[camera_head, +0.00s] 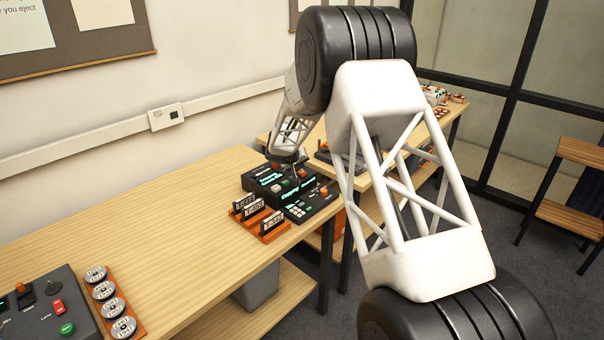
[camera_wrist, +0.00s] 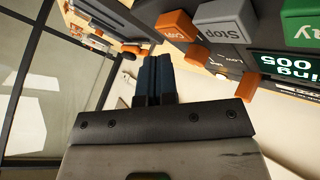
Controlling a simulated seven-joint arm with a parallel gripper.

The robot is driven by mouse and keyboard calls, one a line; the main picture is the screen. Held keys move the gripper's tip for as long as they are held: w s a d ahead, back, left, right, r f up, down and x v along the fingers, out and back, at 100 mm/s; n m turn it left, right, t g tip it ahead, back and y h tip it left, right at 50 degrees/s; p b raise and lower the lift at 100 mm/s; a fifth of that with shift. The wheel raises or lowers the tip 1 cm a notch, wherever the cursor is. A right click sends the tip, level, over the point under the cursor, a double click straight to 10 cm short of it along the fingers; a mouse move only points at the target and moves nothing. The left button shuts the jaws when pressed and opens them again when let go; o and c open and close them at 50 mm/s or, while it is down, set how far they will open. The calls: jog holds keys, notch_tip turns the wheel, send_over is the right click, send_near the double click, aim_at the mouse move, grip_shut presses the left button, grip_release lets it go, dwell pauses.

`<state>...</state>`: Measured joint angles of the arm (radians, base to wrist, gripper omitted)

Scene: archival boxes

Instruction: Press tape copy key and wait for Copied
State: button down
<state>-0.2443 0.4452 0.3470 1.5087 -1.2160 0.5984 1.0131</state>
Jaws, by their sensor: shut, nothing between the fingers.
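The tape copy machine (camera_head: 289,191) is a dark console on the wooden table in the head view. Its lit green screens include one that appears to read "Copying". In the wrist view its orange Copy key (camera_wrist: 174,25) is beside a grey Stop key (camera_wrist: 221,27) and a partly cut-off green key (camera_wrist: 298,24). The green screen (camera_wrist: 290,70) there shows "...ing 005", upside down and cut off. My gripper (camera_wrist: 155,62) is shut and empty, its blue-grey fingertips close to the Copy key. I cannot tell whether they touch it.
An orange rack (camera_head: 273,231) of tapes stands in front of the machine. Another dark console (camera_head: 40,312) and an orange tray of round reels (camera_head: 124,327) are at lower left. The table (camera_head: 170,225) between them is clear. A wooden stool (camera_head: 570,203) stands at right.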

aim_at(302, 173)
dwell(0.3)
jog(key=shift+r, duration=2.5)
dwell(1.4)
jog(key=shift+s+d+r, duration=0.2)
jog(key=shift+s+r, duration=0.1)
jog(key=shift+r, duration=0.05)
jog(key=s+d+r+m+g, duration=0.1)
jog(key=s+d+r, duration=0.45)
jog(key=s, duration=0.55)
jog(key=s+d+r+g, duration=0.1)
jog(key=s+d+r, duration=0.4)
jog(key=s, duration=0.5)
jog(key=s+d+r+m+g, duration=0.1)
jog(key=s+d+r, duration=0.2)
jog(key=s+r, duration=0.6)
jog(key=s+d+f+g+y, duration=0.1)
jog(key=s+f+y, duration=0.1)
jog(key=s, duration=1.7)
jog(key=s+f+g+y, duration=0.1)
jog(key=s+f+y, duration=0.1)
jog(key=s, duration=1.8)
jog(key=shift+s+d+m+y, duration=0.3)
jog(key=shift+d+y, duration=0.05)
jog(key=shift+y, duration=0.05)
